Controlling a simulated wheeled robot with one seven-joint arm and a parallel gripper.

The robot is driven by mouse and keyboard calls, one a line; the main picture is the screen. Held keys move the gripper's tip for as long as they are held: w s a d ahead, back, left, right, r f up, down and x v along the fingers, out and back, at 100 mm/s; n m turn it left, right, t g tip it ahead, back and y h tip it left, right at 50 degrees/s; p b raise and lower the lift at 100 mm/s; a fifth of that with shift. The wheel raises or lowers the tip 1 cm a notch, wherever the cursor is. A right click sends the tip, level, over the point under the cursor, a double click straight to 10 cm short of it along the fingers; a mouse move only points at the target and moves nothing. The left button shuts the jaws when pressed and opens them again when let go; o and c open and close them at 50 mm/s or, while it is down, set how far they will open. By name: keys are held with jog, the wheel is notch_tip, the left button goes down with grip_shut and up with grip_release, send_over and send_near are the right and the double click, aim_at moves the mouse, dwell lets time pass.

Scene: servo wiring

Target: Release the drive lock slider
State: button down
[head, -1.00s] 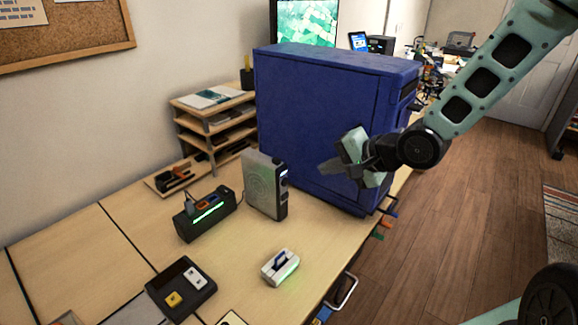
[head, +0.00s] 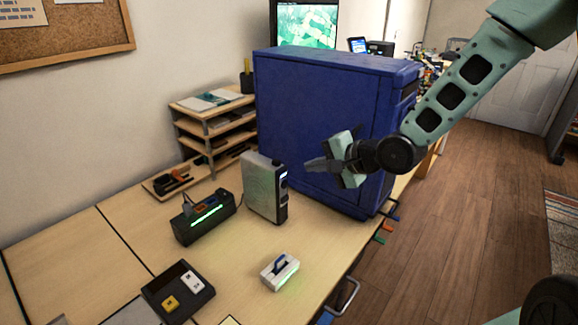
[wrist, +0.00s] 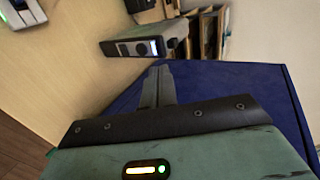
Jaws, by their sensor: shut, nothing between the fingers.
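A small white block (head: 280,271) with a dark blue slider (head: 280,264) on top and a green glow at its base lies on the table's front right. I cannot tell for certain whether this is the drive lock slider. An upright grey drive-like box (head: 264,190) with a dark front edge and a small light stands behind it; it also shows in the wrist view (wrist: 145,45). My gripper (head: 312,164) is shut and empty, in the air to the right of the grey box's top and in front of the blue cabinet. Its closed fingers (wrist: 158,78) touch nothing visible.
The large blue cabinet (head: 320,125) stands behind my gripper. A black box with a green light strip (head: 206,219) and a black two-button pad (head: 178,291) are on the left of the table (head: 120,235). A wooden shelf rack (head: 215,125) is behind.

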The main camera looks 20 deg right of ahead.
aim_at(279, 164)
jog(key=x, duration=0.4)
jog(key=r+x, duration=0.1)
jog(key=x, duration=0.2)
jog(key=shift+w+a+r, duration=0.15)
jog(key=shift+w+a, duration=0.1)
jog(key=shift+w, duration=0.05)
jog(key=shift+w+a, duration=0.3)
jog(key=shift+w, duration=0.15)
